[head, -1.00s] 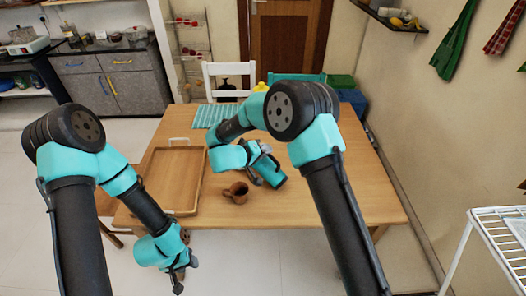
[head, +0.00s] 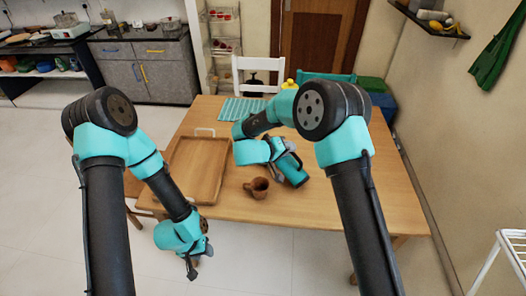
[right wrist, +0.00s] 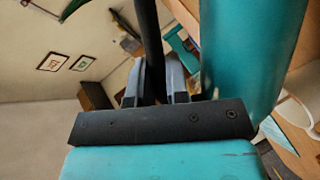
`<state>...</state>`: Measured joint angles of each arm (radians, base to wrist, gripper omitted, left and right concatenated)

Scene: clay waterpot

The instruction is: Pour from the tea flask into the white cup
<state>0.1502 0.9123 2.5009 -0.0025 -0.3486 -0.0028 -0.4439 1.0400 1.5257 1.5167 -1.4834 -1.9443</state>
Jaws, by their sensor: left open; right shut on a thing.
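The teal tea flask (head: 294,172) is tilted above or at the table, to the right of a brown mug-like cup (head: 257,188). My right gripper (head: 283,152) is shut on the flask's handle. In the right wrist view the two fingers (right wrist: 153,85) close around the black handle (right wrist: 149,40), and the flask's teal body (right wrist: 250,50) stands beside it on the right. My left gripper (head: 195,265) is open and empty, in front of the table's near left edge. The inside of the cup is too small to read.
A wooden tray (head: 222,170) lies on the left of the table (head: 330,205). A teal striped mat (head: 240,108) lies at the back left. A white chair (head: 256,64) stands behind. The table's right side is clear. A white rack (head: 514,245) stands at the lower right.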

